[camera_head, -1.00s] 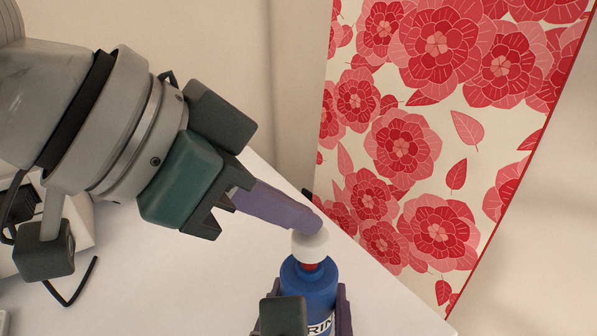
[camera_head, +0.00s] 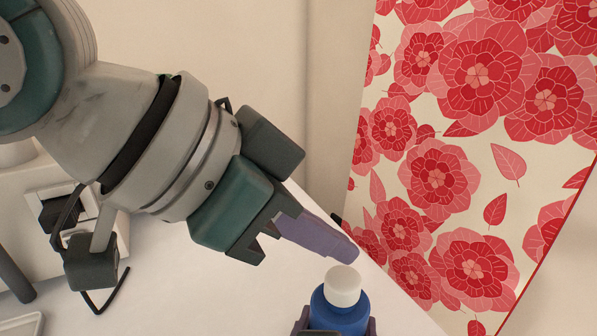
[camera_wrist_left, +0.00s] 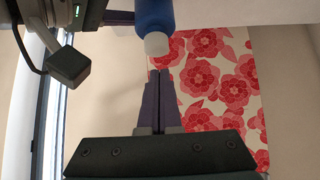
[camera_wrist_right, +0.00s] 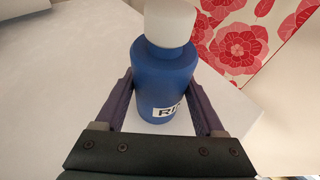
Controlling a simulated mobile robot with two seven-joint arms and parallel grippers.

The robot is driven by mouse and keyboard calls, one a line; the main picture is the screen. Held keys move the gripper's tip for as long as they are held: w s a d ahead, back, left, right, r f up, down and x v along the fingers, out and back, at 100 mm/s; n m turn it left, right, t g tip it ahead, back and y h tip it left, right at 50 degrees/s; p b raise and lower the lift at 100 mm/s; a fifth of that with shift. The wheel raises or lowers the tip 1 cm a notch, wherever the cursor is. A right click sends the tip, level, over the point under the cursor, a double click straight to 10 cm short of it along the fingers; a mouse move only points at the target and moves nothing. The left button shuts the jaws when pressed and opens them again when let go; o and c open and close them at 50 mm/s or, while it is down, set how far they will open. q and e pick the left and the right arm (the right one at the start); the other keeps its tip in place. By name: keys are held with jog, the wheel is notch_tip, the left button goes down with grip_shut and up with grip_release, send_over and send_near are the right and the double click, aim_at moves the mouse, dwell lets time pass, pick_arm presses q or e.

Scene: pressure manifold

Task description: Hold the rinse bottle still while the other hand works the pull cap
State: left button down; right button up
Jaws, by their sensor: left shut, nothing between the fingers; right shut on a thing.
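The rinse bottle (camera_head: 338,315) is blue with a white pull cap (camera_head: 342,286) and stands upright at the bottom of the head view. The cap sits low against the bottle's shoulder, with no red neck showing. My right gripper (camera_wrist_right: 165,82) is shut around the bottle's body, one finger on each side; a label starting "RI" shows between them. My left gripper (camera_head: 348,254) is shut and empty, its fingertips just above the cap and apart from it. In the left wrist view the closed fingers (camera_wrist_left: 160,78) point at the cap (camera_wrist_left: 157,44) across a small gap.
A panel with red flowers (camera_head: 470,150) stands behind the bottle on the right. The white table (camera_head: 190,290) is clear around the bottle. A pale device with a black cable (camera_head: 60,215) is at the left.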

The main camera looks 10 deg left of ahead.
pick_arm(q)
jog(key=v, duration=1.1)
jog(key=shift+w+d+r, duration=0.2)
jog(key=shift+d+r, duration=0.05)
jog(key=shift+r, duration=0.2)
pick_arm(e)
jog(key=o, duration=1.4)
